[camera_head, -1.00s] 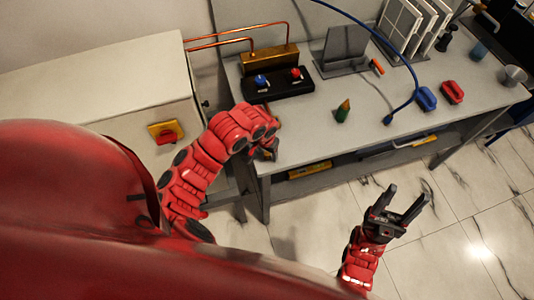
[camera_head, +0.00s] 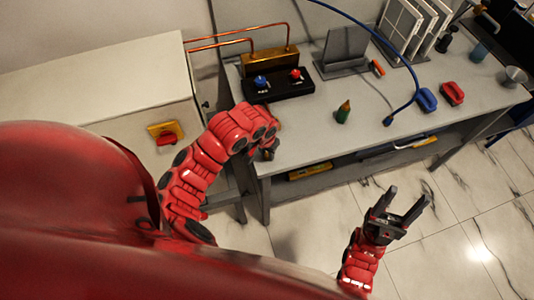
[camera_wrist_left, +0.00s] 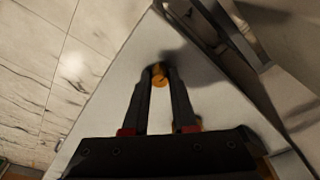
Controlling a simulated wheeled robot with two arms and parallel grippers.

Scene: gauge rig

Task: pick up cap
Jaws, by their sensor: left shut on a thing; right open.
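The cap (camera_wrist_left: 159,80) shows in the left wrist view as a small yellow-orange round piece between the fingertips of my left gripper (camera_wrist_left: 159,71). The fingers are shut on it, over the pale bench top near a corner. In the head view my left gripper (camera_head: 268,154) is at the bench's near left corner, mostly hidden by its own arm, and the cap is hard to make out. I cannot tell whether the cap touches the bench. My right gripper (camera_head: 408,197) is open and empty over the floor in front of the bench.
A cabinet (camera_head: 90,75) stands left. The bench's front middle is clear.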

